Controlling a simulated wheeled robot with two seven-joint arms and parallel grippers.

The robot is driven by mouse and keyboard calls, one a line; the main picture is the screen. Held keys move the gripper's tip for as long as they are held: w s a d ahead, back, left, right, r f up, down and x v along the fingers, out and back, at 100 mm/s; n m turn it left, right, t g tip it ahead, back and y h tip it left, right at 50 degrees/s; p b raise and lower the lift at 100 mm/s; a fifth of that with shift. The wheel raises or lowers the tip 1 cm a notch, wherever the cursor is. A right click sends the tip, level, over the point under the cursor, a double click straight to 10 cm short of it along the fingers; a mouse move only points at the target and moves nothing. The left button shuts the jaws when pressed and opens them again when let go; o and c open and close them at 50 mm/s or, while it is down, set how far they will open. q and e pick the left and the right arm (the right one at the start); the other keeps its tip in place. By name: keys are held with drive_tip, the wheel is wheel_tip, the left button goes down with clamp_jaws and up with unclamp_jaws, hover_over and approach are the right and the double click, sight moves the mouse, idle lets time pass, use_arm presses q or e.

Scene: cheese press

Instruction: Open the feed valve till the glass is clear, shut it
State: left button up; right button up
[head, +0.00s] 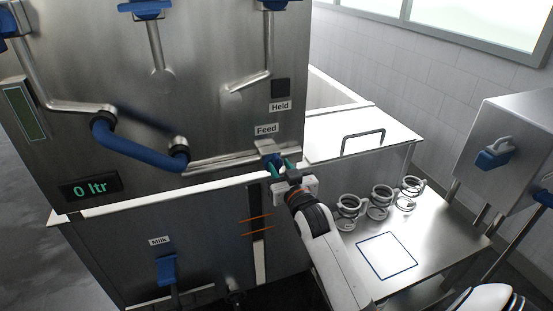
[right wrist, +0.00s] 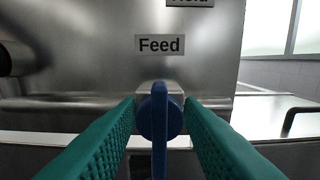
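The feed valve's blue handle (head: 271,161) is on the steel front under the "Feed" label (head: 265,129). In the right wrist view the handle (right wrist: 159,125) hangs straight down. My right gripper (head: 279,170) is at this handle; in the wrist view its green fingers (right wrist: 159,130) stand open on either side of it, with a gap on each side. A dark upright strip (head: 257,225) with two orange marks is below the valve. A dark greenish framed window (head: 24,110) is at the far left. I cannot tell which is the glass. My left gripper is out of view.
A display (head: 90,188) reads "0 ltr". A thick blue-sleeved pipe (head: 135,150) crosses the tank front. A "Milk" valve (head: 167,270) sits lower left. Several ringed holders (head: 379,203) and a blue outlined square (head: 387,257) are on the right table. A steel box (head: 505,140) stands far right.

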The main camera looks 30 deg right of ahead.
sight(278, 164)
drive_tip(key=shift+x, duration=1.7)
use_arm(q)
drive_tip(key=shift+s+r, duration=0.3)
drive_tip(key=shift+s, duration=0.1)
use_arm(e)
clamp_jaws()
